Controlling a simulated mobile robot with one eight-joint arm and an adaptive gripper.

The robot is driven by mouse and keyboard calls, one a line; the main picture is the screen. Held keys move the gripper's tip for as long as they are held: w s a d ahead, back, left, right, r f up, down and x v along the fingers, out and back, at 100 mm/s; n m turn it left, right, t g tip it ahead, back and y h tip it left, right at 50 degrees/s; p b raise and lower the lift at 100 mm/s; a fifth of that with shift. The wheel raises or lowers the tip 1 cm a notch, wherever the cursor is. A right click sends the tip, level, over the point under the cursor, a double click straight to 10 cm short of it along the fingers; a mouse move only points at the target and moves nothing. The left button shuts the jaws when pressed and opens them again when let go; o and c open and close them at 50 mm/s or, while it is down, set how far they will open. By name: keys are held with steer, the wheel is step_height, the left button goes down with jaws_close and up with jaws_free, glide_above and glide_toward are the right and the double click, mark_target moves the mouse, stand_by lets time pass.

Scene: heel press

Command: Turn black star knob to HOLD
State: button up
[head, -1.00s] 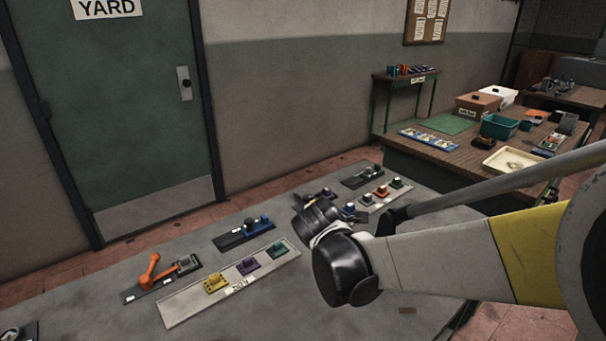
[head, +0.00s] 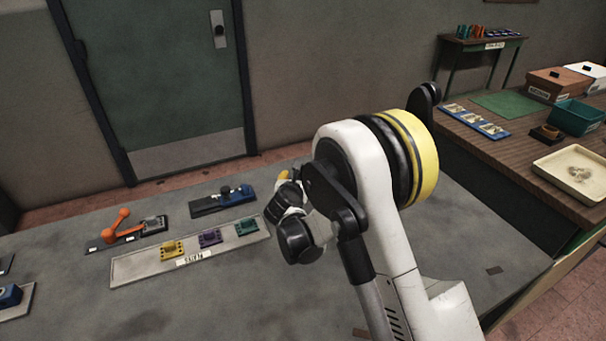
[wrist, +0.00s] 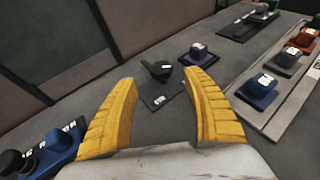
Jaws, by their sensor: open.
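A black knob (wrist: 160,69) stands on a dark plate with small white labels in the wrist view. It has a pointed outline and may be the star knob; I cannot read the labels. My gripper (wrist: 160,80) is open, its two yellow fingers spread either side of this knob in the picture. The fingers appear short of the knob and not touching it. In the head view my gripper (head: 284,177) is over the bench, and my arm hides the bench beyond it, including this knob.
A purple knob (wrist: 199,54) is just right of it. A pale strip with blue (wrist: 259,90) and orange (wrist: 283,61) knobs lies farther right. A blue fixture (wrist: 52,150) is at lower left. The head view shows an orange crank (head: 114,231) and a pale strip (head: 130,270) with coloured knobs.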

mark_target(302, 171)
steer(key=b+x, duration=0.1)
steer(key=x, duration=0.5)
steer(key=shift+w+d+f+b, duration=0.1)
steer(key=shift+w+d+b, duration=0.1)
steer(key=shift+b, duration=0.2)
jaws_close()
